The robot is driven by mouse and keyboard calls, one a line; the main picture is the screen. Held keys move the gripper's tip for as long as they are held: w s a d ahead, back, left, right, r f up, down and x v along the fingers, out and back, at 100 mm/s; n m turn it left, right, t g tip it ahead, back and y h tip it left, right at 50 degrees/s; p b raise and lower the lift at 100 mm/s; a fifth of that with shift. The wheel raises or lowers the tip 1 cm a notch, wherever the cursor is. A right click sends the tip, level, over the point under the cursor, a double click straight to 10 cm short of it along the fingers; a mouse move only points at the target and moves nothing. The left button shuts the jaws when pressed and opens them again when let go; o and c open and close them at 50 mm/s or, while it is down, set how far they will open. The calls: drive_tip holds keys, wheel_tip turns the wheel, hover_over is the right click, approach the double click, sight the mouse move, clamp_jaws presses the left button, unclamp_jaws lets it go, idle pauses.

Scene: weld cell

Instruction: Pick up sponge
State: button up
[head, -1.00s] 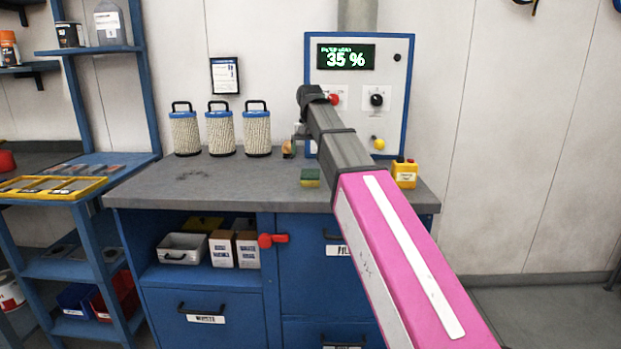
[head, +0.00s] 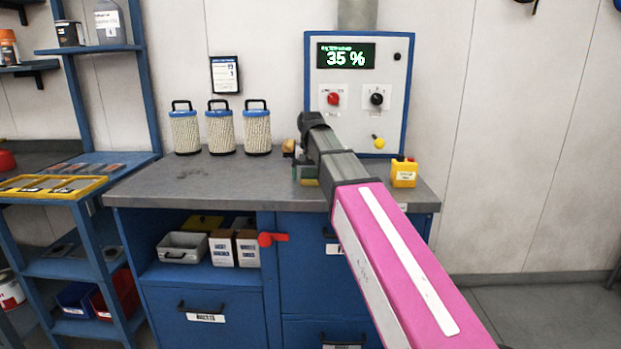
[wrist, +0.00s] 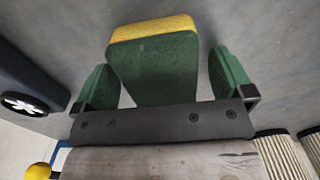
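The sponge (wrist: 152,62), green with a yellow layer, lies on the grey bench top. In the wrist view it sits between the two green-padded fingers of my gripper (wrist: 160,65), with a visible gap on each side. The gripper is open and not closed on the sponge. In the head view my gripper (head: 304,171) is low over the bench and covers most of the sponge; only a small part (head: 309,183) shows under it.
Several white-and-blue filter cartridges (head: 221,131) stand left on the bench (head: 170,186). A yellow box (head: 404,173) stands to the right. Behind is the control panel (head: 398,88) with a 35 % display and knobs. The bench's left front is clear.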

sight(308, 174)
drive_tip(key=c, duration=1)
drive_tip(key=shift+r, duration=0.1)
drive_tip(key=shift+r, duration=0.55)
drive_tip(key=r, duration=0.2)
drive_tip(key=s+a+r, duration=0.1)
drive_tip(key=shift+r, duration=0.3)
drive_tip(key=s+a+r, duration=0.6)
drive_tip(key=s+a, duration=0.1)
drive_tip(key=shift+s, duration=0.15)
drive_tip(key=shift+a, duration=0.1)
